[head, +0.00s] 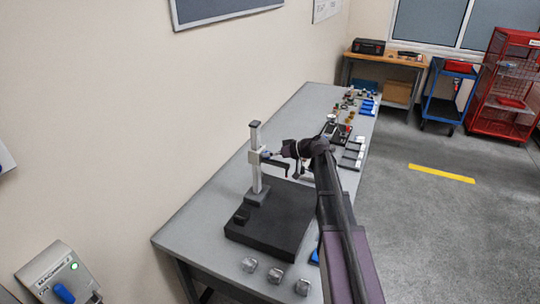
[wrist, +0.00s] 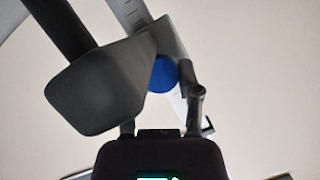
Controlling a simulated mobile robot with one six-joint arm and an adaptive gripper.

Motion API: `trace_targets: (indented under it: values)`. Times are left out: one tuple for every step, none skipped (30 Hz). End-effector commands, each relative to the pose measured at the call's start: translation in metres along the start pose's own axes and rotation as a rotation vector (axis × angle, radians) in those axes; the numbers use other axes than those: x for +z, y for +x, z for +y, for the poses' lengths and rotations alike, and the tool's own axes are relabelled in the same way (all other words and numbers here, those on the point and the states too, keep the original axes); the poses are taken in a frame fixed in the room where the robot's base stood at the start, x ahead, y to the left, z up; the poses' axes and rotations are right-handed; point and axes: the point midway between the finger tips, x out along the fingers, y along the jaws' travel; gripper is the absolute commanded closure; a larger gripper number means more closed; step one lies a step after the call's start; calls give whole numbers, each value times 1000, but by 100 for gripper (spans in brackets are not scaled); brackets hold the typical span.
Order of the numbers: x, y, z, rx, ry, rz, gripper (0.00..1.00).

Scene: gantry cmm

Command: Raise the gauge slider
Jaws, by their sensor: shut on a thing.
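The height gauge stands on a dark plate (head: 272,222), with a light upright column (head: 256,185) on a grey foot (head: 257,196). Its grey slider (head: 255,157) sits in the upper part of the column, below the top. A dark arm sticks out from the slider. My gripper (head: 272,154) reaches the slider from the right and is shut on its blue knob. In the wrist view the blue knob (wrist: 162,76) shows beyond my gripper's fingers (wrist: 162,108), with the grey slider (wrist: 168,38) and the marked column (wrist: 130,12) behind. The exact finger contact is partly hidden.
A small dark block (head: 241,216) lies on the plate's left part. Several grey pieces (head: 276,275) stand along the table's near edge. The grey table (head: 190,222) runs back along the wall, with small parts and trays (head: 352,155) farther off. Open floor lies to the right.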

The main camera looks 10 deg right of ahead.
Motion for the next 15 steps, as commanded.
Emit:
trace_targets:
  values:
    - [-6, -1, -3, -2, 0, 3, 100]
    - [-8, -2, -4, -2, 0, 3, 100]
    - [-8, -2, -4, -2, 0, 3, 100]
    - [-9, -2, -5, -2, 0, 3, 100]
    - [-10, -3, -5, -2, 0, 4, 100]
    - [-10, -3, -5, -2, 0, 3, 100]
    - [-10, -3, -6, -2, 0, 3, 100]
    - [-10, -3, -6, -2, 0, 4, 100]
    - [-10, -3, -6, -2, 0, 4, 100]
    - [-10, -3, -6, -2, 0, 4, 100]
    - [-10, -3, -6, -2, 0, 3, 100]
    - [-10, -3, -6, -2, 0, 3, 100]
    - [-10, -3, -5, -2, 0, 3, 100]
    - [-10, -3, -5, -2, 0, 3, 100]
    - [-10, -3, -5, -2, 0, 3, 100]
